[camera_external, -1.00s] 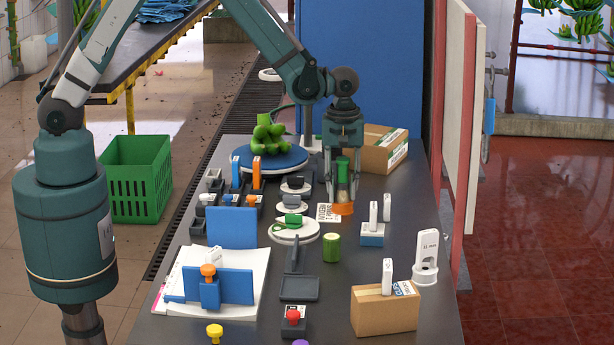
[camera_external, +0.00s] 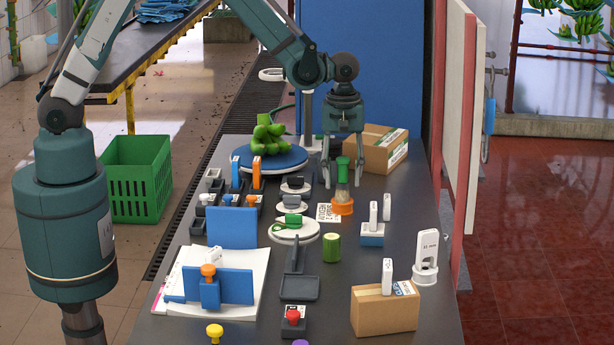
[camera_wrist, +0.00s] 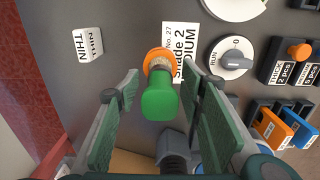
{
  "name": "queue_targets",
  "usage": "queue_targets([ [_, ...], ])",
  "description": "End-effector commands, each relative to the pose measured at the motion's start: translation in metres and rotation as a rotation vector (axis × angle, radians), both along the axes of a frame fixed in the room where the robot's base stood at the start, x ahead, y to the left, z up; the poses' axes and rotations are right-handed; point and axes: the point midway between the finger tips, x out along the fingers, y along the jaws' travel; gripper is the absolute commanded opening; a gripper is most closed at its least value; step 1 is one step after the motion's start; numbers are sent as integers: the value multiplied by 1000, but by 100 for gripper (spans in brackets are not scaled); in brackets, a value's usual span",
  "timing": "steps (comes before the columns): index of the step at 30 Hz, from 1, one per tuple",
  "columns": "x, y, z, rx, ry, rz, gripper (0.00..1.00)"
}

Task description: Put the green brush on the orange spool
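The green brush (camera_external: 343,170) stands upright, bristles down, with its lower end at the orange spool (camera_external: 342,208) on the dark table. In the wrist view the brush's green handle (camera_wrist: 160,98) points toward the camera, and the orange spool (camera_wrist: 158,59) shows behind it. The brush looks to be resting on the spool; the exact contact is hard to see. My gripper (camera_external: 342,168) is above the spool, its fingers on either side of the handle. In the wrist view my gripper (camera_wrist: 160,95) is open, with gaps between both fingers and the brush.
A label card (camera_external: 326,212) lies beside the spool. A cardboard box (camera_external: 383,150) stands behind to the right, and a blue round stand with green fruit (camera_external: 270,160) behind to the left. A blue-and-white stamp block (camera_external: 373,235) and a green cylinder (camera_external: 332,247) stand nearer the front.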

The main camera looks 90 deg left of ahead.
Motion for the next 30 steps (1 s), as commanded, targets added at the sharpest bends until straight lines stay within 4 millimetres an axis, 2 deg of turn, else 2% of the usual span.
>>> queue_targets([
  [9, -1, 0, 46, 0, 0, 0, 38],
  [16, -1, 0, 72, 0, 0, 0, 38],
  [22, -1, 0, 82, 0, 0, 0, 38],
  [30, -1, 0, 84, 0, 0, 0, 38],
])
